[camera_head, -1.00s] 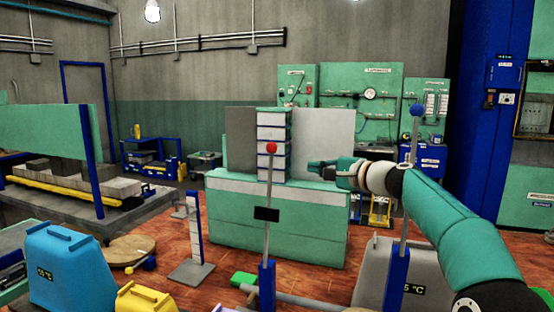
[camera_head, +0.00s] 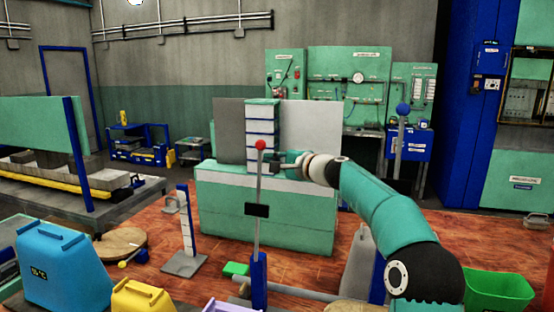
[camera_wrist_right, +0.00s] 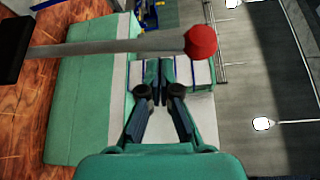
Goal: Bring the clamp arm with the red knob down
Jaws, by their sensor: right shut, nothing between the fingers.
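The clamp arm (camera_head: 257,185) with the red knob (camera_head: 260,145) stands upright from a blue bracket (camera_head: 259,278), with a black block partway up. My right gripper (camera_head: 276,164) is shut and empty, just right of the rod and slightly below the knob. In the right wrist view the clamp arm (camera_wrist_right: 120,46) and red knob (camera_wrist_right: 201,42) lie across the picture just beyond my closed fingertips (camera_wrist_right: 160,64). I cannot tell whether they touch. My left gripper is not in view.
A second upright arm with a blue knob (camera_head: 403,109) stands to the right, behind my right arm. A green press block (camera_head: 265,220) is behind the clamp arm. A blue container (camera_head: 62,265), a yellow one (camera_head: 143,298) and a green bin (camera_head: 498,292) are near the front.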

